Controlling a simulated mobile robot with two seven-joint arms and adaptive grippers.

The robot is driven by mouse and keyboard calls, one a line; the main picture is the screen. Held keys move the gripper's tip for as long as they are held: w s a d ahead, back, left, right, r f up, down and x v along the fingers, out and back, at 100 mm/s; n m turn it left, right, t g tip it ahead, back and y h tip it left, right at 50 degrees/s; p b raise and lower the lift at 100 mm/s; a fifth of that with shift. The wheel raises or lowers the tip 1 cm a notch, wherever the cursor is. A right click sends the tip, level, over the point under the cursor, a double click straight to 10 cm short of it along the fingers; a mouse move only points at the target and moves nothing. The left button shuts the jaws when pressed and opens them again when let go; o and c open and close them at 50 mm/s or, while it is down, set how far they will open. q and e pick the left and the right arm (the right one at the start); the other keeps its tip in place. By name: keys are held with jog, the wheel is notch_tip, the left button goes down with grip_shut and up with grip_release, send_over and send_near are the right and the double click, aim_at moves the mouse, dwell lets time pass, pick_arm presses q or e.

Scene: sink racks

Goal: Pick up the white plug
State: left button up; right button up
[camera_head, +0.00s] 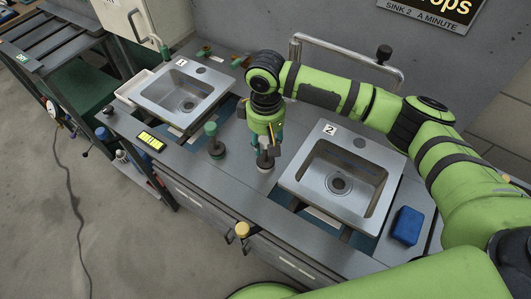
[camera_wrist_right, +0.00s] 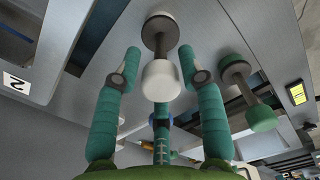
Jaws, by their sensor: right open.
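The white plug (camera_wrist_right: 161,82) has a white knob on a stem with a dark, round base. The fingers are open, with a visible gap on each side of the knob. In the head view, my right gripper (camera_head: 266,146) points down over the plug, and mostly the plug's dark base (camera_head: 265,162) shows on the counter between the two sinks. The knob is largely hidden there. My left gripper is not in view.
A green plug (camera_head: 211,131) stands just left of the white one, also in the wrist view (camera_wrist_right: 262,117). Sink 1 (camera_head: 184,95) is at the left, and sink 2 (camera_head: 340,181) at the right. A blue sponge (camera_head: 407,225) lies right.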

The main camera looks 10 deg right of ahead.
aim_at(266, 160)
notch_tip(266, 160, down, 4)
jog(key=shift+r, duration=0.25)
jog(key=shift+f, duration=0.15)
grip_shut()
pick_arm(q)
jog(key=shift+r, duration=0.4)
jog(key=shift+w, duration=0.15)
